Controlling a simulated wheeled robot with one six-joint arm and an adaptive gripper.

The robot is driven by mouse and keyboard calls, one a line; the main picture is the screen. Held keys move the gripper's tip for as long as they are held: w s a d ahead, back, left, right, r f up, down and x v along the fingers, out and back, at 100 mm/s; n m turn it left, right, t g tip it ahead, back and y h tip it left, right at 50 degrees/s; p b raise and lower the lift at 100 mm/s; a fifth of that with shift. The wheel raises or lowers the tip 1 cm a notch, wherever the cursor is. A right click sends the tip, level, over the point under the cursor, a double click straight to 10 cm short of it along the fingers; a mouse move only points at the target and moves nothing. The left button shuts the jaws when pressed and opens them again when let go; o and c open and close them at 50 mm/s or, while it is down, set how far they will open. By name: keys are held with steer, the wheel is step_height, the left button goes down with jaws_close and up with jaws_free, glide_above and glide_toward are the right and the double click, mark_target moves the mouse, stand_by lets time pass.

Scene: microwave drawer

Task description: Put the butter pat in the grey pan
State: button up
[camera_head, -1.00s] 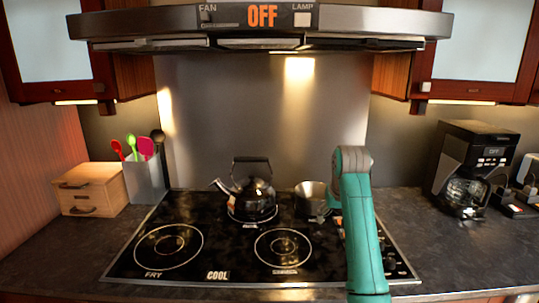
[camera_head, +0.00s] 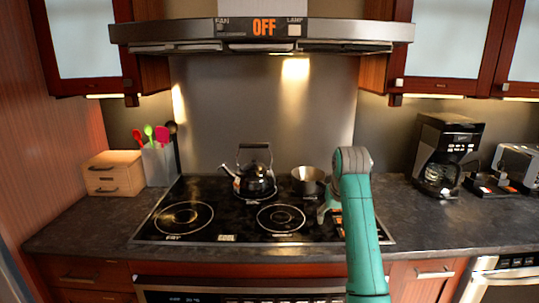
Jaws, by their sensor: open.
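A small grey metal pan (camera_head: 308,181) stands on the back right of the black cooktop. I do not make out a butter pat in this view; it may be hidden or too small. My teal arm rises in front of the right side of the cooktop. A pale teal part of my arm's far end shows just right of and in front of the pan.
A black kettle (camera_head: 255,177) stands left of the pan. The front burners of the cooktop (camera_head: 233,222) are bare. A wooden drawer box (camera_head: 113,175) and a utensil holder (camera_head: 158,165) stand left; a coffee maker (camera_head: 443,155) and a toaster (camera_head: 515,165) stand right. The hood (camera_head: 350,32) hangs above.

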steer(key=s+f+t, duration=0.1)
steer(key=s+f, duration=0.3)
steer(key=f, duration=0.8)
steer(key=s+f+t, duration=0.1)
steer(key=s+f, duration=0.2)
steer(key=f, duration=0.9)
steer(key=s+f+t, duration=0.3)
steer(key=s+f, duration=1.1)
steer(key=s, duration=0.5)
steer(key=s+r+t, duration=0.2)
steer(key=s+t, duration=0.1)
steer(key=s, duration=2)
steer(key=s+r+t, duration=0.2)
steer(key=s+r, duration=1.4)
steer(key=shift+s+r, duration=0.15)
